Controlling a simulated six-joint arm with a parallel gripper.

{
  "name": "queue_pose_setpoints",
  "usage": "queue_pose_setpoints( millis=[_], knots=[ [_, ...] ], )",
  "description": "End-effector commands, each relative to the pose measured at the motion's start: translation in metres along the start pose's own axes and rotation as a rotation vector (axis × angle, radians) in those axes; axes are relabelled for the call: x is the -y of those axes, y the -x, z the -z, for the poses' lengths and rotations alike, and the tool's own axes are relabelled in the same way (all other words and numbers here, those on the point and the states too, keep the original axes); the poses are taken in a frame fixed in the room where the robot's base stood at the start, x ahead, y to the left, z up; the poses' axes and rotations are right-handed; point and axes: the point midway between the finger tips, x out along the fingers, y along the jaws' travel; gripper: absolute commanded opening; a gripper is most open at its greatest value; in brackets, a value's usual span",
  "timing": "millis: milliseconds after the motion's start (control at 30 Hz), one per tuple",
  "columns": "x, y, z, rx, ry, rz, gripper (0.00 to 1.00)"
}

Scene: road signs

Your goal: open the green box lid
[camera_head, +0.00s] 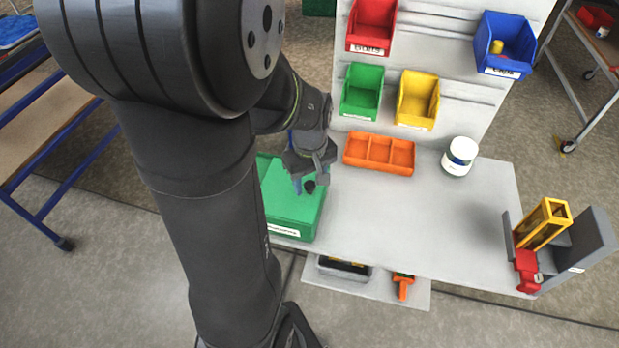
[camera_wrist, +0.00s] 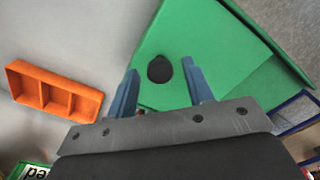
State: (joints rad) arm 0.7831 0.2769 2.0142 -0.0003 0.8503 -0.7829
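The green box (camera_head: 290,218) stands at the left end of the grey workbench, partly hidden behind my arm in the head view. Its flat green lid (camera_wrist: 215,45) lies on top and has a round black knob (camera_wrist: 160,69). The knob also shows in the head view (camera_head: 309,186). My gripper (camera_wrist: 158,82) is open above the lid. Its two blue-grey fingers stand apart, with the knob seen between and just beyond their tips in the wrist view. I cannot tell how high the fingertips are above the knob.
An orange divided tray (camera_head: 379,153) lies right of the box, with a white jar (camera_head: 459,156) beyond it. Coloured bins hang on the back panel, including a green bin (camera_head: 362,91) and a yellow bin (camera_head: 417,99). The bench middle is clear.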

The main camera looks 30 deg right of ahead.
Motion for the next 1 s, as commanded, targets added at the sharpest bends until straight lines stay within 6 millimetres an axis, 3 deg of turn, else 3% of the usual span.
queue_pose_setpoints(
  millis=[33,233,533,1000],
  knots=[
    [0.000,0.000,0.000,0.000,0.000,0.000,0.37],
    [0.000,0.000,0.000,0.000,0.000,0.000,0.00],
    [0.010,0.000,0.011,0.000,0.005,0.000,0.00],
    [0.071,0.001,0.072,-0.001,0.006,-0.001,0.00]
  ],
)
